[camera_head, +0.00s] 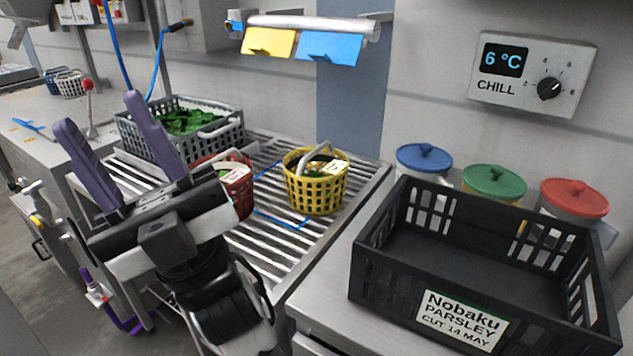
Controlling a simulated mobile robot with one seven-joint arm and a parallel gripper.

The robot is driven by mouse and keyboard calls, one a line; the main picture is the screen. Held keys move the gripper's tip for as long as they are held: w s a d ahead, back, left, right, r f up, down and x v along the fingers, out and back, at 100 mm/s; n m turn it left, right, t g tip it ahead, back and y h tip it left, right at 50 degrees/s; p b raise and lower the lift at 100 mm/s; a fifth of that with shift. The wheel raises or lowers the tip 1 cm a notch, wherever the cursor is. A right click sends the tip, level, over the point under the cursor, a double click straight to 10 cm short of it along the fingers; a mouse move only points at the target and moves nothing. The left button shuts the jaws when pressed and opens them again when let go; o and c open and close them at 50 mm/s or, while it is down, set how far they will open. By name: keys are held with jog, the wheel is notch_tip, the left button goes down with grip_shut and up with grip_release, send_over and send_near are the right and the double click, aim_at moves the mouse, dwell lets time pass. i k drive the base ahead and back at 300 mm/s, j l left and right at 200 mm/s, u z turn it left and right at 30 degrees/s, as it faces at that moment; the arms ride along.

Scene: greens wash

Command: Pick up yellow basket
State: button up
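The yellow basket (316,190) stands upright on the slatted metal rack, right of centre. It has a pale handle arched over it, some greens inside and a white label. My gripper (106,122) is at the left with its two purple fingers spread apart and pointing up and away. Nothing shows between the fingers. It is well left of the yellow basket and apart from it. My gripper's body partly hides a red basket (238,187) that stands just left of the yellow one.
A grey crate of greens (233,134) sits behind my gripper. A black crate (455,276) labelled Nobaku parsley stands on the right counter, before lidded canisters (424,158).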

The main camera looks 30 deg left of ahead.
aim_at(310, 194)
jog(key=j+u, duration=0.15)
jog(key=u, duration=0.25)
jog(key=j+u, duration=0.15)
jog(key=u, duration=0.3)
jog(key=j+u, duration=0.15)
jog(key=u, duration=0.25)
jog(key=j+u, duration=0.1)
jog(key=u, duration=0.3)
